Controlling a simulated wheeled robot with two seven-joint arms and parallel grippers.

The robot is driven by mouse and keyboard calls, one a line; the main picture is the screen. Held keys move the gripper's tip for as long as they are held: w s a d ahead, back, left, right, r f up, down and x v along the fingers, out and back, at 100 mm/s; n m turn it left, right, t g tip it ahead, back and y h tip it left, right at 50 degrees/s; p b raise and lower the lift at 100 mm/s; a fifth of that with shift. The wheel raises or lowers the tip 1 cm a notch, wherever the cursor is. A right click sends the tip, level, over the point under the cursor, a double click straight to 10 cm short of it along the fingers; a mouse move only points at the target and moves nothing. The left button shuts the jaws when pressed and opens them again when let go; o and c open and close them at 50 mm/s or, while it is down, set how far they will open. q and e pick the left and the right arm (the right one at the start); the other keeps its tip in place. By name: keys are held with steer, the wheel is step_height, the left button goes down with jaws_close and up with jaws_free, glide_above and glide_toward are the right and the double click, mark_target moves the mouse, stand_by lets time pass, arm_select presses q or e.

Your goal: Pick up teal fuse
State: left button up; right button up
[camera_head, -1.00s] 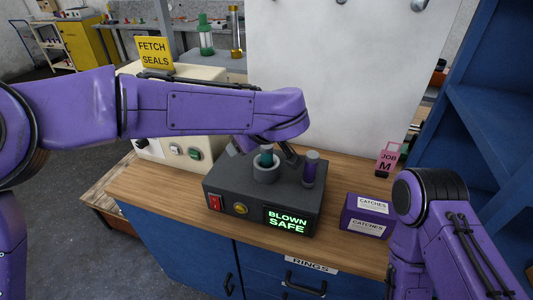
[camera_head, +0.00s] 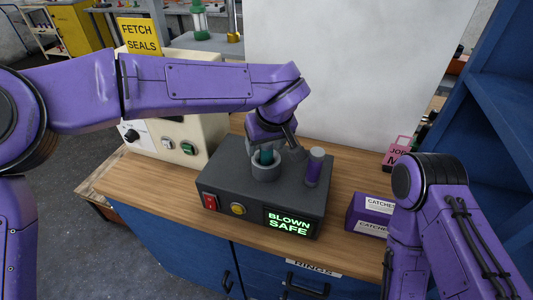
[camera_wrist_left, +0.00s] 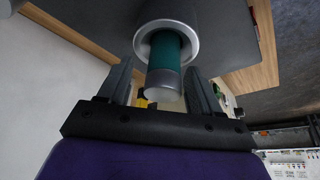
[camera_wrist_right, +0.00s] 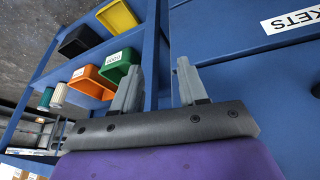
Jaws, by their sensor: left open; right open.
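The teal fuse (camera_head: 266,155) stands in a round grey socket (camera_head: 265,172) on top of a dark grey box (camera_head: 240,184). In the left wrist view the fuse (camera_wrist_left: 165,52) shows a teal body with a grey end cap, inside the socket's ring. My left gripper (camera_head: 272,150) is open at the fuse, its fingers (camera_wrist_left: 163,85) on either side of the grey cap with gaps between. A purple fuse (camera_head: 314,168) with a grey cap stands to the right on the same box. My right gripper (camera_wrist_right: 158,85) is open and empty, facing blue cabinets; its fingers are outside the head view.
The box has a lit "BLOWN SAFE" display (camera_head: 289,221), a red switch and a yellow button. A purple "CATCHES" box (camera_head: 369,214) stands to the right on the wooden bench (camera_head: 150,185). A cream machine (camera_head: 172,110) stands at the back left.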

arm_select(q)
steer(key=shift+s, duration=0.2)
steer(key=shift+r, duration=0.1)
steer(key=c, duration=0.3)
jaws_close()
